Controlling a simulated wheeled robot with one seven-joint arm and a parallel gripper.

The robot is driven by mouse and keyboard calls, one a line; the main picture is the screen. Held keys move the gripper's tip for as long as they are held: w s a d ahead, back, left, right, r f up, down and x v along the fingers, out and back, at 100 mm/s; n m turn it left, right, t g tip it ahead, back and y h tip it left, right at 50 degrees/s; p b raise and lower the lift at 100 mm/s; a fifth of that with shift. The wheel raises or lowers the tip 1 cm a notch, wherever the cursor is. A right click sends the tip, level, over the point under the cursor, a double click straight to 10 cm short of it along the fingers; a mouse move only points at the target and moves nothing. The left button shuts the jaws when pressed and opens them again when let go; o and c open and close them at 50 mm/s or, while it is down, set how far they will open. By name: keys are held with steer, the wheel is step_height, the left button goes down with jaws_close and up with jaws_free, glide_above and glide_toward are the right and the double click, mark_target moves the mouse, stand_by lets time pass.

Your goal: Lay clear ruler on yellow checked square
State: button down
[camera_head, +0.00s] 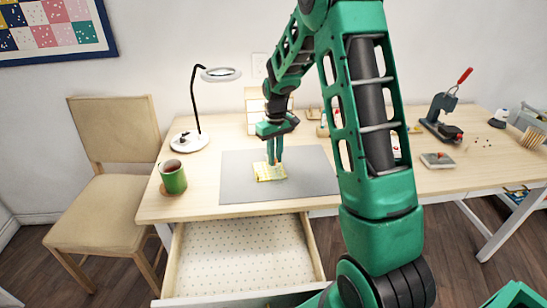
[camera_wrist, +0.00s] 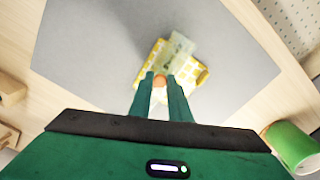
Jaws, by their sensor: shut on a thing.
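The yellow checked square (camera_wrist: 196,78) lies on the grey mat, and it also shows in the head view (camera_head: 262,176). The clear ruler (camera_wrist: 179,46) is a see-through, pale piece over the square in the wrist view. Part of it reaches past the square's far edge onto the grey. My gripper (camera_wrist: 160,80) points down over the square, its fingers shut on a small round orange-brown grip that appears to belong to the ruler. In the head view my gripper (camera_head: 274,158) is low over the mat. I cannot tell whether the ruler touches the square.
The grey mat (camera_head: 235,185) is otherwise clear. A green mug (camera_head: 173,180) stands left of it, near a magnifier lamp (camera_head: 190,141). An open, empty-looking drawer (camera_head: 240,258) juts out below the tabletop. A press with a red handle (camera_head: 442,115) stands at the right.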

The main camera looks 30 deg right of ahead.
steer(key=shift+f, duration=0.6)
stand_by(0.8)
steer(key=c, duration=1.6)
jaws_free()
steer(key=shift+o, duration=0.2)
step_height(320, 180, up, 11)
steer(key=shift+f, duration=0.15)
